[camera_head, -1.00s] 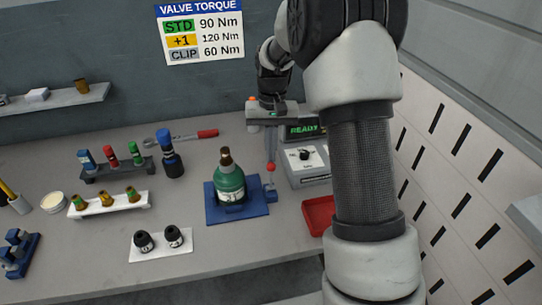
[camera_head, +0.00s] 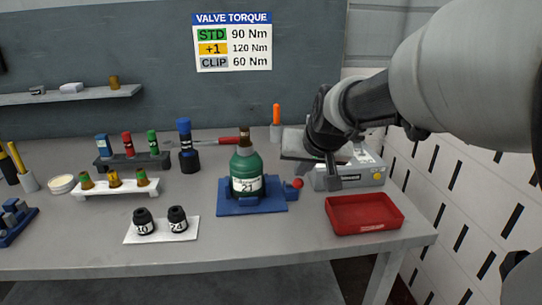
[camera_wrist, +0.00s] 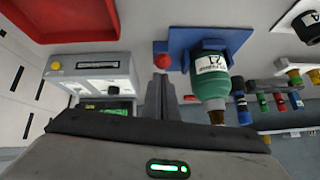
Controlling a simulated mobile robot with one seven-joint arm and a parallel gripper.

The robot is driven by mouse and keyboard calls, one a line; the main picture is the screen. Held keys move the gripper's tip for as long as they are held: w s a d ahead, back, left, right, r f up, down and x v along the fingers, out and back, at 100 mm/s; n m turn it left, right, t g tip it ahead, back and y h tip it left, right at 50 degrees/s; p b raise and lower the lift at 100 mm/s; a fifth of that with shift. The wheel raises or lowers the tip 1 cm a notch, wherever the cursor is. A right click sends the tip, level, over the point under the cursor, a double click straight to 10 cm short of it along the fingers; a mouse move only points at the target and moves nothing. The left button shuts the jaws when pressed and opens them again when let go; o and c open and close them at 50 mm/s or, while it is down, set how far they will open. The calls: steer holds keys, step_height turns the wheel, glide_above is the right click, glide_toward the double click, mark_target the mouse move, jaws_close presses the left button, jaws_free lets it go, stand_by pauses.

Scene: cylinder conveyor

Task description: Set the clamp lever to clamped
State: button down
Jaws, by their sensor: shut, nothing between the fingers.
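The green cylinder (camera_head: 247,172), with a white label reading 21, stands upright in the blue clamp fixture (camera_head: 225,210). The clamp lever's red ball knob (camera_head: 297,183) sits low at the fixture's right side. In the wrist view the same knob (camera_wrist: 161,61) shows beside the blue fixture (camera_wrist: 180,42), just beyond my fingertips. My gripper (camera_wrist: 162,80) is shut and empty, with a small gap in the picture between it and the knob.
A red tray (camera_head: 364,226) lies at the front right. The grey tester box (camera_head: 372,178) stands behind it, partly hidden by my arm. A white mat (camera_head: 160,232) with two black caps is front left. Table between fixture and tray is clear.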

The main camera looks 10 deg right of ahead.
steer(key=shift+s+f+b, duration=0.75)
steer(key=shift+s+f, duration=0.2)
steer(key=shift+f, duration=0.15)
steer(key=r+p, duration=0.1)
steer(key=w+r+p, duration=0.1)
steer(key=r, duration=0.1)
steer(key=w+r+p, duration=0.1)
steer(key=r, duration=0.1)
steer(key=shift+d+r+p, duration=0.15)
steer(key=shift+d+p, duration=0.1)
steer(key=shift+p, duration=0.05)
steer(key=s+f+p+v, duration=0.1)
steer(key=v, duration=0.8)
steer(key=shift+s, duration=0.35)
steer(key=shift+d, duration=0.1)
